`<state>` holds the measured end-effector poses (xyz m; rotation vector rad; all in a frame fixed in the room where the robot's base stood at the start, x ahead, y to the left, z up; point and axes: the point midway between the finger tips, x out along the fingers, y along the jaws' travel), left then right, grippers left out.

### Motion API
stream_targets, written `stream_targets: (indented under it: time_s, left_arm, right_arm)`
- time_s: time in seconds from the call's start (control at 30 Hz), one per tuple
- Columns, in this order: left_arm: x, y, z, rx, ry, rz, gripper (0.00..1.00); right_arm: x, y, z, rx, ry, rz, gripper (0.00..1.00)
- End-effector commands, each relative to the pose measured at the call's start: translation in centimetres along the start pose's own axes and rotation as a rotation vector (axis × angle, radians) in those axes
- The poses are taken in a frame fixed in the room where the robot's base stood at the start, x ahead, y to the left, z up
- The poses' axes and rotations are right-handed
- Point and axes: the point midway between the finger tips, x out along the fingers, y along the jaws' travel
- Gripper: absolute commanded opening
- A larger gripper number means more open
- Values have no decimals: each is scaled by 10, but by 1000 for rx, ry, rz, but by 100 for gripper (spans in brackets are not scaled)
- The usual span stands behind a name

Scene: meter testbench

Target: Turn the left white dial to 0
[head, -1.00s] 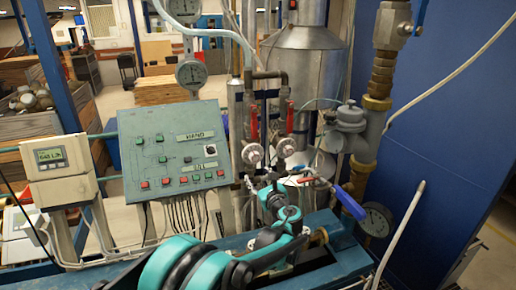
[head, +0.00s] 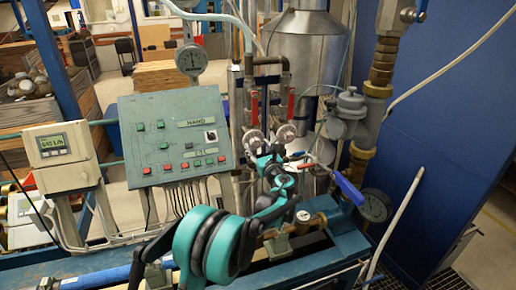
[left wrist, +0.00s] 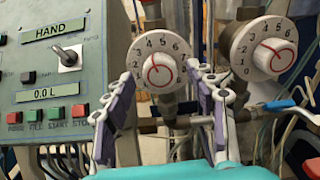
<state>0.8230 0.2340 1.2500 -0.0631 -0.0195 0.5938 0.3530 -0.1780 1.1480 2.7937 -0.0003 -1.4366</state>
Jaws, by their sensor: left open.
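The left white dial (left wrist: 158,62) is a round white knob with a numbered rim and a red mark in the left wrist view. Its exact setting is hard to read. It also shows in the head view (head: 252,141), small, on the pipework right of the control panel. My left gripper (left wrist: 161,76) is open. Its two purple-grey fingers point at the left dial, one tip to each side of its lower part; contact cannot be told. It shows in the head view (head: 265,158) just below the dials. My right gripper is not in view.
A second white dial (left wrist: 265,48) sits close on the right. The green control panel (head: 172,141) with buttons stands to the left. Pipes crowd around the dials.

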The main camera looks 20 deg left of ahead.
Motion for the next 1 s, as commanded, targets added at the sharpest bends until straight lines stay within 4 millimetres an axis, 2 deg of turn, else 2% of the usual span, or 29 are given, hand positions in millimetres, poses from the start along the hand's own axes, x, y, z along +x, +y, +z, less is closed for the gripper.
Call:
stream_targets:
  time_s: [0.03, 0.07, 0.23, 0.67, 1.0]
  left_arm:
    - [0, 0, 0, 0, 0, 0, 56]
    - [0, 0, 0, 0, 0, 0, 51]
    - [0, 0, 0, 0, 0, 0, 6]
    - [0, 0, 0, -58, 0, 0, 6]
    - [0, 0, -1, -307, 0, 0, 6]
  right_arm:
    - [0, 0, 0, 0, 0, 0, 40]
    - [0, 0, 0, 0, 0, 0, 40]
    - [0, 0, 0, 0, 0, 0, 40]
    - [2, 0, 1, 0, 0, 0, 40]
    - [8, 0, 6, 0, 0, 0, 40]
